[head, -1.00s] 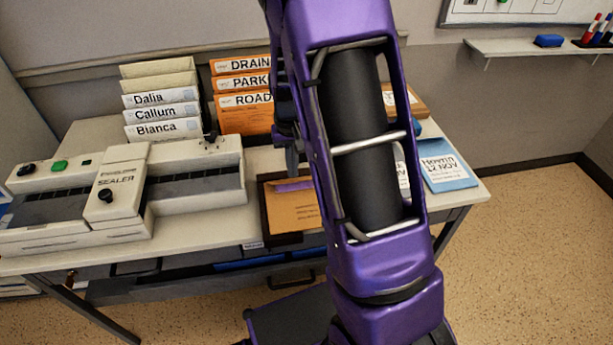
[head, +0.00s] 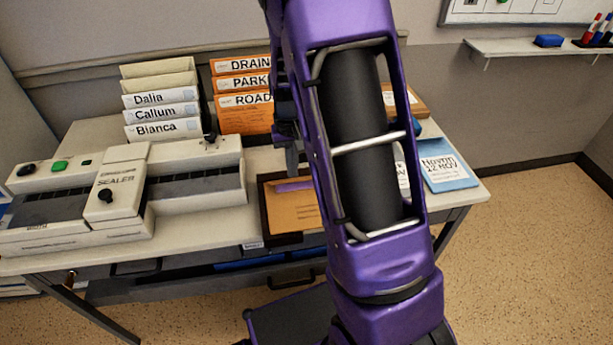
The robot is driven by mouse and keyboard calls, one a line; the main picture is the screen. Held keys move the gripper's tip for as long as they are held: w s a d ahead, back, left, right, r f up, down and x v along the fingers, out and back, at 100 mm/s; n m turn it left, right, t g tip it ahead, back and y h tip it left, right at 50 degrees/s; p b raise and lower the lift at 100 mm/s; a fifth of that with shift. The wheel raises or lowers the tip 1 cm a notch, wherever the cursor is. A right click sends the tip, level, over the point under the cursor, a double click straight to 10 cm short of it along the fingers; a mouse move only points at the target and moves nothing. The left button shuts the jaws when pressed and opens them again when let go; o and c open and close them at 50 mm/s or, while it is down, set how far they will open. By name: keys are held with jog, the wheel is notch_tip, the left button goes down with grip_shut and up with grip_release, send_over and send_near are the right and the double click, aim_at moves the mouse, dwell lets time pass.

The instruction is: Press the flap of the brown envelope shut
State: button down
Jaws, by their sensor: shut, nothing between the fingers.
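The brown envelope (head: 290,212) lies flat in a dark shallow tray (head: 281,241) on the desk, near its front edge. A purple strip shows along its upper part. My arm covers the envelope's right side, and I cannot tell how its flap lies. My gripper (head: 291,160) shows only in part, at the left edge of my arm, above and behind the envelope in the picture. Its dark fingers are shut and empty, pointing down. I cannot tell whether they touch anything.
A white sealer machine (head: 120,190) fills the desk's left side. White name folders (head: 160,115) and orange folders (head: 240,95) stand at the back. A blue booklet (head: 446,168) lies at the right. A drawer under the desk is open. The floor at the right is clear.

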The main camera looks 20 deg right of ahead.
aim_at(293, 180)
jog(key=shift+f, duration=0.15)
jog(key=shift+f+b, duration=1.45)
jog(key=shift+f, duration=0.45)
jog(key=shift+r, duration=0.15)
jog(key=shift+r+p, duration=3.35)
jog(key=shift+r, duration=1.1)
